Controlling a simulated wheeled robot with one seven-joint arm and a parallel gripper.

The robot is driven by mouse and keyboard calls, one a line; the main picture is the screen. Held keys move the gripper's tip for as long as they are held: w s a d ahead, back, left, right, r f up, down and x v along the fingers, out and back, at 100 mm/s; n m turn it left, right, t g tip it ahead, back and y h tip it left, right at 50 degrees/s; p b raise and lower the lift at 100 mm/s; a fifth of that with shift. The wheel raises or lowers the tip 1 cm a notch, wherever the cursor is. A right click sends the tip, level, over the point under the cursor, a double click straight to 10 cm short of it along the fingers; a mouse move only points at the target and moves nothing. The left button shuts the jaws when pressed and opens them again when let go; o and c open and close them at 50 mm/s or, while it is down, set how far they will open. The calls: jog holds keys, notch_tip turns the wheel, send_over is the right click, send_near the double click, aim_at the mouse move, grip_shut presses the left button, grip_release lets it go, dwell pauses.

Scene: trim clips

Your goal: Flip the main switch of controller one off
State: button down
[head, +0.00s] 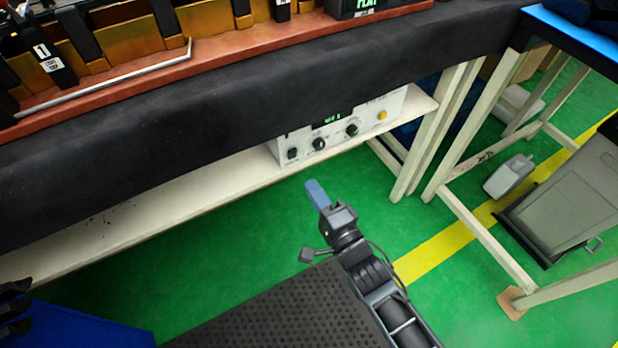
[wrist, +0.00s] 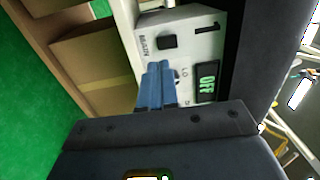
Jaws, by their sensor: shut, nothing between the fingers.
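Controller one (head: 368,131) is a white box on the shelf under the bench, its upper part hidden by the black cover. Its front has dark knobs, a yellow button and a lit green display (head: 333,120). The main switch (head: 292,154) is a black square at the front's left end. In the wrist view the controller (wrist: 200,72) carries a "1", the main switch (wrist: 167,42) and a display (wrist: 207,82) that seems to read OFF. My gripper (head: 316,190) is shut and empty, its blue fingers (wrist: 155,85) pointing at the panel. In the head view it is apart from the controller.
The white shelf (head: 140,205) runs along under the bench, with the black cover (head: 240,90) hanging above it. White legs (head: 440,135) stand to the right. A grey case (head: 570,200) lies at right.

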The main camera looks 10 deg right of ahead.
jog(key=v, duration=0.6)
jog(key=shift+s+f, duration=0.25)
jog(key=shift+s, duration=0.05)
jog(key=shift+d, duration=0.1)
